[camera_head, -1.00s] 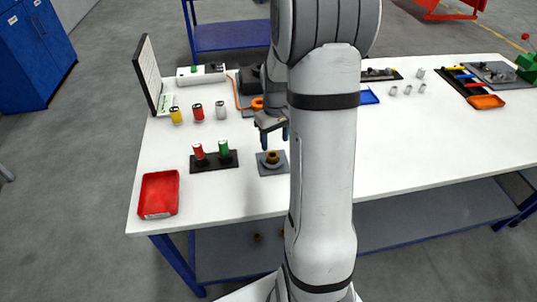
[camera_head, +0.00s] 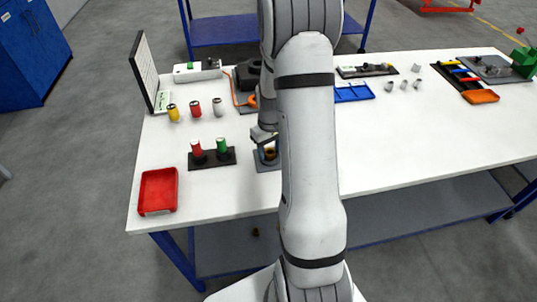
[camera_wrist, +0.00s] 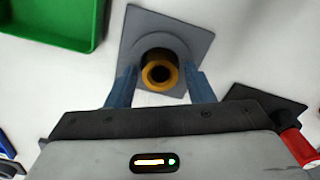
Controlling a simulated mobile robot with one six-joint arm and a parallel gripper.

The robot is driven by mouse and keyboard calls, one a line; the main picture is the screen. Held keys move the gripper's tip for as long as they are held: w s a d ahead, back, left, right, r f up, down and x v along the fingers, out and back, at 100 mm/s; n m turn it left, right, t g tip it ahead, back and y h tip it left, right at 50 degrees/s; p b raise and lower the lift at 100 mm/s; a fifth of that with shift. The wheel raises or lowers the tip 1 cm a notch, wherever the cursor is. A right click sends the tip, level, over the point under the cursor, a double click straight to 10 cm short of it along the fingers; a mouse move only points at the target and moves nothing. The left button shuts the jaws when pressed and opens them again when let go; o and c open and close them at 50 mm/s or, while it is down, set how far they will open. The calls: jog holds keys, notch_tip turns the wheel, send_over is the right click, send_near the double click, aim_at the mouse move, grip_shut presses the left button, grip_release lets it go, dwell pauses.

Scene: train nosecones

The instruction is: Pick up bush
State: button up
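The bush (camera_wrist: 160,72), a short brass-coloured ring with a dark bore, stands upright in the round seat of a square grey plate (camera_wrist: 138,24). In the head view the bush (camera_head: 270,154) shows partly behind my gripper, and the plate (camera_head: 266,166) is partly covered by my arm. My gripper (camera_wrist: 160,76) is open, its two blue fingers on either side of the bush. A gap shows between each finger and the bush. In the head view my gripper (camera_head: 266,151) is low over the plate.
A dark stand (camera_head: 212,159) with a red and a green cylinder is just left of the plate. A green tray (camera_wrist: 60,20) lies near it in the wrist view. A red tray (camera_head: 158,191) sits at the table's front left corner.

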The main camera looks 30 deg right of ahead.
jog(key=c, duration=0.9)
jog(key=shift+r, duration=0.15)
